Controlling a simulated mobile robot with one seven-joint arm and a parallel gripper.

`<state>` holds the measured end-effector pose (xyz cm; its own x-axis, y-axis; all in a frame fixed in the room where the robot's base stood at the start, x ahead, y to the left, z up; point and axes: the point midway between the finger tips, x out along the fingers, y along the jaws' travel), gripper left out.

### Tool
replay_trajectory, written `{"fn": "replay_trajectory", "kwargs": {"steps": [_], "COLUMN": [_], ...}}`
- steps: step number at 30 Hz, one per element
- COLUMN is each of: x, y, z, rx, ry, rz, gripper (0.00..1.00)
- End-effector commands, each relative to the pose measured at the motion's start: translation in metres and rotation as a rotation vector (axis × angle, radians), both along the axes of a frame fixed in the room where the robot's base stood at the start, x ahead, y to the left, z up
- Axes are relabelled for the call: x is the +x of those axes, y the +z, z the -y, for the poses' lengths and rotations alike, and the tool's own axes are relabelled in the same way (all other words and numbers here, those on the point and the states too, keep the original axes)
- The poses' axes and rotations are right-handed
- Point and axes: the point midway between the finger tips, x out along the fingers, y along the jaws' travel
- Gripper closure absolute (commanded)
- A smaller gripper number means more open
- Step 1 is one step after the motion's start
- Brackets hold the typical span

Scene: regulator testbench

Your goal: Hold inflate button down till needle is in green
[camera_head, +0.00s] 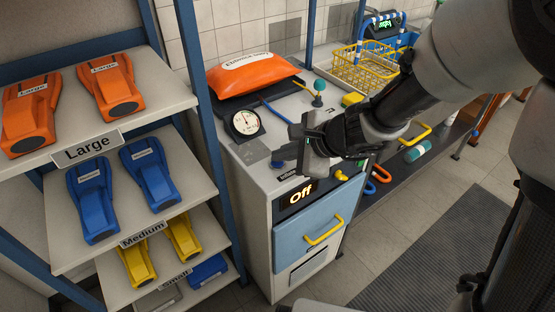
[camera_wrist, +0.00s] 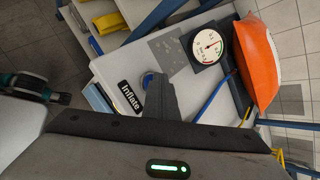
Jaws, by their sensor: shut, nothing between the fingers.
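The blue inflate button (camera_wrist: 148,79) shows in the wrist view beside the black "Inflate" label (camera_wrist: 129,97). My gripper (camera_wrist: 160,92) is shut and empty, its tip close beside the button and partly overlapping it in view. I cannot tell whether it touches or presses it. In the head view my gripper (camera_head: 279,161) is low over the bench top and hides the button. The round pressure gauge (camera_head: 246,122) has a white dial; it also shows in the wrist view (camera_wrist: 207,46). The needle's place against the green band is too small to read surely.
An orange cushion (camera_head: 252,73) lies behind the gauge on the testbench (camera_head: 262,178). The front display (camera_head: 301,194) reads "Off". A blue hose (camera_head: 277,111) and a teal-topped knob (camera_head: 319,87) are near my arm. A shelf (camera_head: 163,104) with orange, blue and yellow items stands at left.

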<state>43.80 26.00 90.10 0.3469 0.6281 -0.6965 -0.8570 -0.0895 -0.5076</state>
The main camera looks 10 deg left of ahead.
Motion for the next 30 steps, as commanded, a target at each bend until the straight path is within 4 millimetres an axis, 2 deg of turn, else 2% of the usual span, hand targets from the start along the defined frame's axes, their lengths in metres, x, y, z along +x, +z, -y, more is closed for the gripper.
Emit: {"fn": "replay_trajectory", "kwargs": {"steps": [13,25,30], "x": [0.0,0.0,0.0], "y": [0.018,0.02,0.033], "z": [0.0,0.0,0.0], "rx": [0.0,0.0,0.0], "ry": [0.0,0.0,0.0], "rz": [0.0,0.0,0.001], "gripper": [1.0,1.0,1.0]}}
